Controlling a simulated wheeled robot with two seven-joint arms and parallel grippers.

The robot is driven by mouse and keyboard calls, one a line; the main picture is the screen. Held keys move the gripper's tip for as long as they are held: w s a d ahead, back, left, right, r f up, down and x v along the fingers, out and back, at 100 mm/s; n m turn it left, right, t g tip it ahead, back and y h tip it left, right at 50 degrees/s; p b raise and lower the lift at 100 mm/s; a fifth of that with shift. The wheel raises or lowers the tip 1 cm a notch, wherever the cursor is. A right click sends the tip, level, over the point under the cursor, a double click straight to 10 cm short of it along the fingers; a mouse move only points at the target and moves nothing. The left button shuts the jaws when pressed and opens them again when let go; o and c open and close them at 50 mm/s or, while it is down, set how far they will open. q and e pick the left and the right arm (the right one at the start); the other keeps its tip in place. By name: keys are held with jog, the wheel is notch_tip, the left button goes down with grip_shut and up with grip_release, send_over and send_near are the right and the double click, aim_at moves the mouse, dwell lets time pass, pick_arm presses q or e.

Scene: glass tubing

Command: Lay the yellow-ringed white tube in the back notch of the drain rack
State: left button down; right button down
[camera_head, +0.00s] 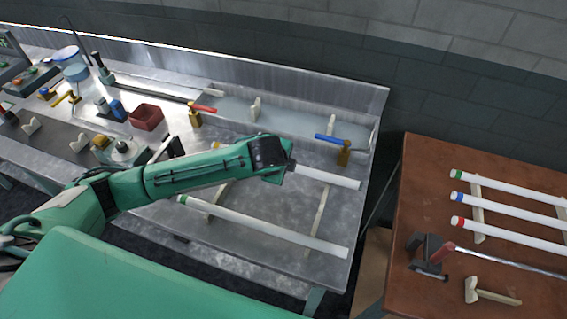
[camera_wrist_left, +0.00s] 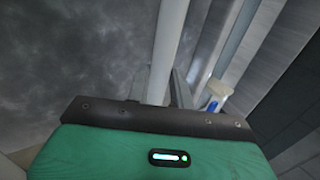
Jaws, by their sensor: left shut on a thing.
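My left gripper (camera_head: 282,166) reaches over the steel bench from the left and is shut on a white tube (camera_head: 326,177). The tube also shows between its fingers in the left wrist view (camera_wrist_left: 170,45). A small yellow band (camera_head: 217,146) shows at its left end, beyond my arm. The drain rack has two pale rails, the right one (camera_head: 319,219) plainer to see than the left (camera_head: 221,193). The held tube crosses the far ends of the rails; whether it touches the back notch is unclear. A green-ringed white tube (camera_head: 265,227) lies across the front of the rack.
Behind the rack is a trough (camera_head: 290,117) with blue-handled (camera_head: 328,138) and red-handled (camera_head: 203,108) brass valves. A red bin (camera_head: 146,117) stands to the left.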

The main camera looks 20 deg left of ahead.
pick_arm(q)
jog(key=shift+f, duration=0.25)
jog(key=shift+f, duration=0.2)
jog(key=c, duration=1.2)
grip_release()
jog(key=shift+f, duration=0.1)
jog(key=shift+c, duration=0.2)
jog(key=shift+r, duration=0.5)
jog(key=b+v, duration=0.1)
jog(key=v, duration=1.1)
jog(key=shift+r, duration=0.15)
